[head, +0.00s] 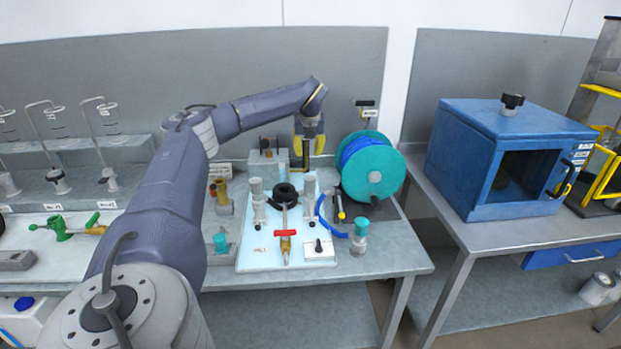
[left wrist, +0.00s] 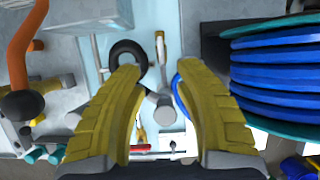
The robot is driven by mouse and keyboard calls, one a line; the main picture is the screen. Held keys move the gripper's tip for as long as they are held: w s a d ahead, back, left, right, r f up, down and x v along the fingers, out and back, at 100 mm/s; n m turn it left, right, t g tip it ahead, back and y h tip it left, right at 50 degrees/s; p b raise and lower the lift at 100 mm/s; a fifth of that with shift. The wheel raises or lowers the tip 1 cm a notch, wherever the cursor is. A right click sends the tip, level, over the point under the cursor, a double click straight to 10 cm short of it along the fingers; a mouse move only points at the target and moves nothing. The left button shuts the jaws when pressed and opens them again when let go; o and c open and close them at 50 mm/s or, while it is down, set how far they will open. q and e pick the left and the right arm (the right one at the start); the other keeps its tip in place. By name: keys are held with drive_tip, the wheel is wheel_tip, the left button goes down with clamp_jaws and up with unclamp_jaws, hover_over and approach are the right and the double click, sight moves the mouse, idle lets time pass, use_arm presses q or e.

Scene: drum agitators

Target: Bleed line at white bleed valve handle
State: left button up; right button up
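My left gripper (head: 309,150) hangs fingers down above the back of the pale blue board (head: 262,262). Its yellow fingers are apart and nothing is held between them; the left wrist view shows the same open gripper (left wrist: 157,70). In that view a slim whitish piece (left wrist: 160,48) lies between the fingertips, beside a black ring (left wrist: 128,50); I cannot tell for sure if it is the white bleed valve handle. In the head view the black ring (head: 285,192) lies on the board, with a red-handled brass valve (head: 285,243) in front. My right gripper is not in view.
A teal and blue hose reel (head: 373,170) stands close to the right of the gripper. Grey cylinders (head: 258,203) and a blue hose (head: 325,222) crowd the board. A teal-capped valve (head: 359,236) is at the right. A blue oven (head: 505,155) stands on the right-hand table.

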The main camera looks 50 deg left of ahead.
use_arm(q)
drive_tip(key=x, duration=1.7)
drive_tip(key=shift+s+f, duration=0.15)
drive_tip(key=shift+o, duration=0.4)
clamp_jaws()
